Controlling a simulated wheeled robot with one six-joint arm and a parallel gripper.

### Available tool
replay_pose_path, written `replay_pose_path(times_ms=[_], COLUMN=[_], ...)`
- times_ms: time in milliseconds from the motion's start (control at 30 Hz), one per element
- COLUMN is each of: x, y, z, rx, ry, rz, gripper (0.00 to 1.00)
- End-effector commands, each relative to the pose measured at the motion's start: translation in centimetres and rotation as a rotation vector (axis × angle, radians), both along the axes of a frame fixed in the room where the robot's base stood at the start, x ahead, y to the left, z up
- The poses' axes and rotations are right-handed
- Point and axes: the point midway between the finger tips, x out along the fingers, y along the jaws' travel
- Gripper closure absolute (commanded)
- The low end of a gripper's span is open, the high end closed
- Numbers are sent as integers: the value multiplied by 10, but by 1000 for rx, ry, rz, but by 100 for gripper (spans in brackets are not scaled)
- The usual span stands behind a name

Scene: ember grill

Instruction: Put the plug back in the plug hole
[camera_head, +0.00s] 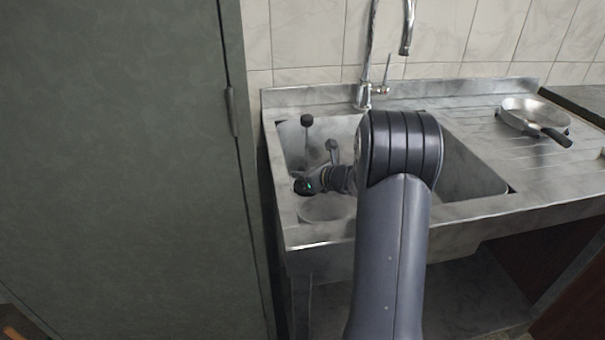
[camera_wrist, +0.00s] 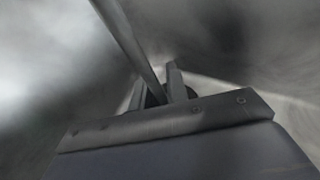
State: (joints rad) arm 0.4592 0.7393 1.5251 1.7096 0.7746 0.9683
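My gripper (camera_head: 303,187) is low inside the sink basin at its left side, seen small beyond my own arm. In the wrist view my gripper (camera_wrist: 157,90) has two short fingers with a gap between them. A thin grey rod (camera_wrist: 128,38) runs down to this gap, and a small dark shape lies there. Whether the fingers press on anything is unclear. In the head view a thin upright rod with a black end (camera_head: 307,120) rises above the gripper; I cannot tell whether this is the plug. The plug hole is not clearly visible.
A pale round dish-like shape (camera_head: 326,208) lies in the basin near its front wall. The tap (camera_head: 364,95) stands behind the sink. A pan (camera_head: 535,117) sits on the drainboard at right. A tall dark cabinet (camera_head: 115,160) borders the sink at left. My arm hides the middle of the basin.

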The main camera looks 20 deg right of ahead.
Motion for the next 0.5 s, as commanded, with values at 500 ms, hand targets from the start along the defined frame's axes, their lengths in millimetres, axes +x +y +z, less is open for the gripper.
replay_pose_path(times_ms=[500], x=[0], y=[0], z=[6], rx=[0], ry=[0], rz=[0], gripper=[70])
